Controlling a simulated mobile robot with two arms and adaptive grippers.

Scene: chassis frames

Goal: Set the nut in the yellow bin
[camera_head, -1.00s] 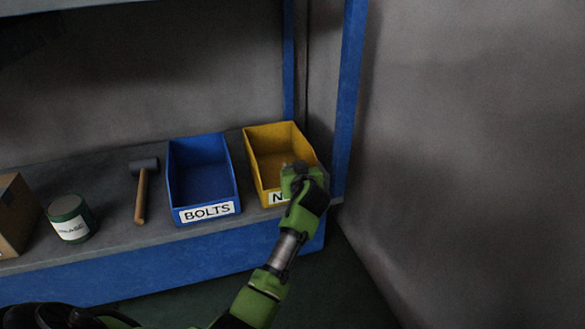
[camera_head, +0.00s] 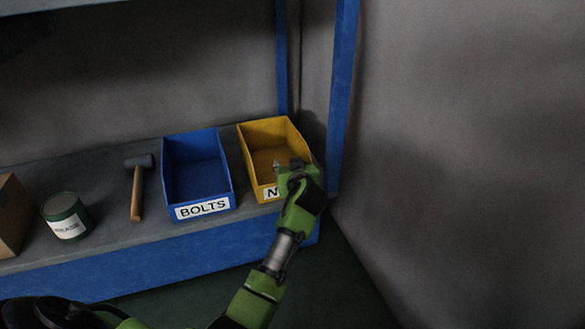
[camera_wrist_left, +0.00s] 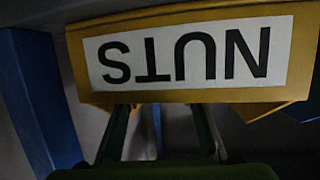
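The yellow bin (camera_head: 253,167) stands at the right end of the shelf, its front label partly covered by my arm. In the left wrist view the bin's front (camera_wrist_left: 290,55) fills the top, with the label "NUTS" upside down. My left gripper (camera_head: 287,167) is at the bin's front edge, its fingertips showing against the bin's opening. In the left wrist view its two fingers (camera_wrist_left: 160,132) stand apart with nothing seen between them. I see no nut in either view; part of the bin's inside is hidden. My right gripper is not in view.
A blue bin (camera_head: 198,195) labelled "BOLTS" stands just left of the yellow bin. Farther left are a hammer (camera_head: 136,190), a grease can (camera_head: 65,217) and a cardboard box (camera_head: 10,215). A blue post (camera_head: 341,110) and grey wall (camera_head: 460,150) close off the right.

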